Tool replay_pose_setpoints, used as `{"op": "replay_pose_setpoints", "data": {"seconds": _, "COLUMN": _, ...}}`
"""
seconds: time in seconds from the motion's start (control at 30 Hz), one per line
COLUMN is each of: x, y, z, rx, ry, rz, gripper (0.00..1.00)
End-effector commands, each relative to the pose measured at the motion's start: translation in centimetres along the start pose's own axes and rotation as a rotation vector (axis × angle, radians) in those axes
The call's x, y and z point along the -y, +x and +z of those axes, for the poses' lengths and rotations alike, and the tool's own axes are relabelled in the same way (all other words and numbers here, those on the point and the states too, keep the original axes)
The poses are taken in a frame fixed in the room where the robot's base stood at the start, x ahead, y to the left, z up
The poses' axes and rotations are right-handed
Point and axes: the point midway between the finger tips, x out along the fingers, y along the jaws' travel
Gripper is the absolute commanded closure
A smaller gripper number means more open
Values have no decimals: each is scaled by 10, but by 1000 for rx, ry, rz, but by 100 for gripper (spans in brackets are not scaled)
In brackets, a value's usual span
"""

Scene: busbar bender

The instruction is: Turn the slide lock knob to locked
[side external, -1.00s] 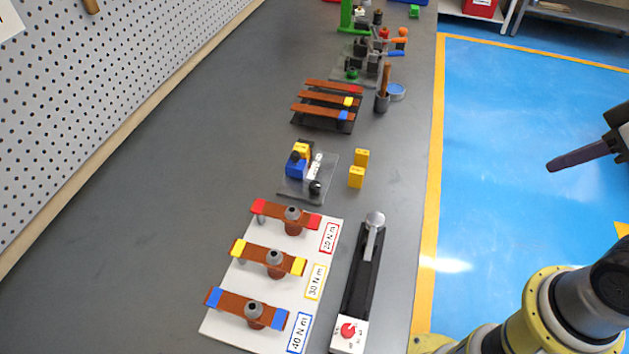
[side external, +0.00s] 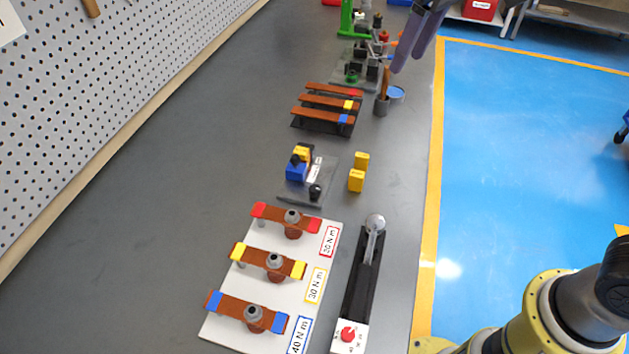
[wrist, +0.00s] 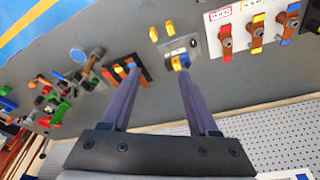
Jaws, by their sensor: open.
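The bender (side external: 358,72), a grey plate with dark blocks, a green post and small coloured knobs, stands at the far end of the bench. In the wrist view its coloured parts (wrist: 62,104) lie at the left. I cannot tell which knob is the slide lock knob, nor its setting. My gripper (side external: 408,62) is open, its two purple fingers pointing down, at the bench's right edge near the bender. In the wrist view the gripper (wrist: 159,70) has nothing between its fingertips.
Closer are a small blue-and-yellow fixture (side external: 298,170), yellow blocks (side external: 357,178), a torque board (side external: 232,330) and a black tool with a red dial (side external: 356,290). The bench's left side is clear.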

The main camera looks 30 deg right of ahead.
Motion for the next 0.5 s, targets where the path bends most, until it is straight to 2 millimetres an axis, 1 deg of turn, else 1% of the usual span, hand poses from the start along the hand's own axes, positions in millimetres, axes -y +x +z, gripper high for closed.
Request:
{"op": "replay_pose_setpoints", "data": {"seconds": 0.03, "x": 13, "y": 18, "z": -16, "rx": 31, "ry": -29, "rz": -7, "gripper": 40}}
{"op": "replay_pose_setpoints", "data": {"seconds": 0.07, "x": 20, "y": 27, "z": -24, "rx": 46, "ry": -44, "rz": -11, "gripper": 40}}
{"op": "replay_pose_setpoints", "data": {"seconds": 0.1, "x": 29, "y": 40, "z": -34, "rx": 65, "ry": -64, "rz": -14, "gripper": 40}}
{"op": "replay_pose_setpoints", "data": {"seconds": 0.17, "x": 44, "y": 60, "z": -46, "rx": 94, "ry": -93, "rz": -20, "gripper": 40}}
{"op": "replay_pose_setpoints", "data": {"seconds": 0.2, "x": 55, "y": 74, "z": -52, "rx": 115, "ry": -112, "rz": -23, "gripper": 40}}
{"op": "replay_pose_setpoints", "data": {"seconds": 0.23, "x": 62, "y": 84, "z": -56, "rx": 128, "ry": -125, "rz": -24, "gripper": 40}}
{"op": "replay_pose_setpoints", "data": {"seconds": 0.3, "x": 77, "y": 107, "z": -62, "rx": 158, "ry": -153, "rz": -27, "gripper": 40}}
{"op": "replay_pose_setpoints", "data": {"seconds": 0.4, "x": 95, "y": 135, "z": -62, "rx": 201, "ry": -185, "rz": -29, "gripper": 40}}
{"op": "replay_pose_setpoints", "data": {"seconds": 0.5, "x": 106, "y": 153, "z": -56, "rx": 237, "ry": -207, "rz": -29, "gripper": 40}}
